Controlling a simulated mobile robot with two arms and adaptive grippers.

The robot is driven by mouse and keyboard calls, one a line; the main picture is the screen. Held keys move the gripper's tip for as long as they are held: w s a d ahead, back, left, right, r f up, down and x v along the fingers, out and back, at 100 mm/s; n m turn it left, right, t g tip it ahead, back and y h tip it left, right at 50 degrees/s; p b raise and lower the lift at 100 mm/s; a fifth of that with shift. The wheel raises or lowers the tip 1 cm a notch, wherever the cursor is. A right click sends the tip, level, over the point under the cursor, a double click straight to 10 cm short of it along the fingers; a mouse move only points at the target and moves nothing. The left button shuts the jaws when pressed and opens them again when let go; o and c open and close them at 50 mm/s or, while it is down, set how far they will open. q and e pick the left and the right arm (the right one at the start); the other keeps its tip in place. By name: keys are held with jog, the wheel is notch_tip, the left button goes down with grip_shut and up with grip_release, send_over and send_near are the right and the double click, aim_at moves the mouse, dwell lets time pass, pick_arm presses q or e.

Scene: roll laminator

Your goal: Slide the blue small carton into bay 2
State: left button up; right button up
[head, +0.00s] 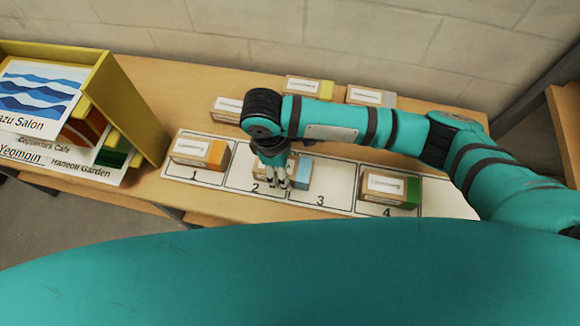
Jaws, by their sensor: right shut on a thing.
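The blue small carton (303,172) is a brown box with a light blue end. It stands on the white numbered strip (335,180), near the line between bay 2 (240,172) and bay 3 (325,190). Its blue end is on the bay 3 side; its left part is hidden by my right gripper. My right gripper (277,183) points down and is shut on the blue carton. The exact finger contact is hard to see. My left gripper is not in view.
An orange-ended carton (199,151) stands in bay 1 and a green-ended carton (388,188) in bay 4. Other cartons (308,87) (371,96) (226,109) stand behind the strip by the wall. A yellow rack with signs (125,115) stands at the left.

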jog(key=shift+w+a, duration=0.25)
jog(key=shift+a, duration=0.6)
jog(key=shift+w+a, duration=0.3)
jog(key=shift+a, duration=0.55)
jog(key=shift+w+a, duration=0.25)
jog(key=shift+a, duration=0.6)
jog(key=o, duration=1.7)
jog(key=shift+c, duration=0.2)
jog(key=shift+d, duration=0.1)
notch_tip(320, 180, up, 6)
jog(key=p, duration=0.6)
jog(key=shift+p, duration=0.35)
